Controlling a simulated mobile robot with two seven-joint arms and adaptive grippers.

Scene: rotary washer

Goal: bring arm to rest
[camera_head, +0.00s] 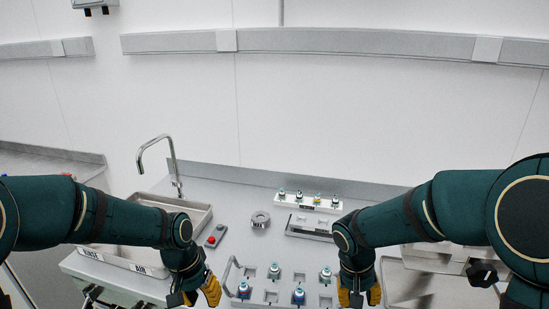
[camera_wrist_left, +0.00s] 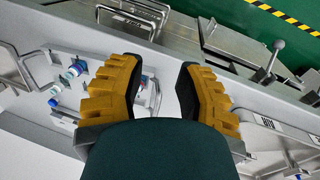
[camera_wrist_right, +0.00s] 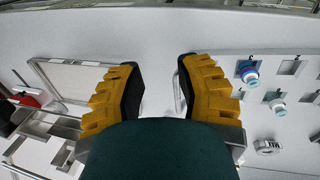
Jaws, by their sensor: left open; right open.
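My left gripper (camera_head: 201,293) hangs over the front of the bench, between the sink and the vial rack. In the left wrist view it (camera_wrist_left: 160,88) is open, with nothing between its yellow fingers. My right gripper (camera_head: 358,294) hangs at the right side of the rack, low in the head view. In the right wrist view it (camera_wrist_right: 160,88) is open and empty above the pale bench top. Both forearms are green and reach down from the sides.
A rack holds several capped vials (camera_head: 298,295) between the grippers. Behind it are a round metal part (camera_head: 260,219), a white vial holder (camera_head: 308,201) and a red button box (camera_head: 215,236). A sink with a tall faucet (camera_head: 160,150) is at left; metal trays are at right.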

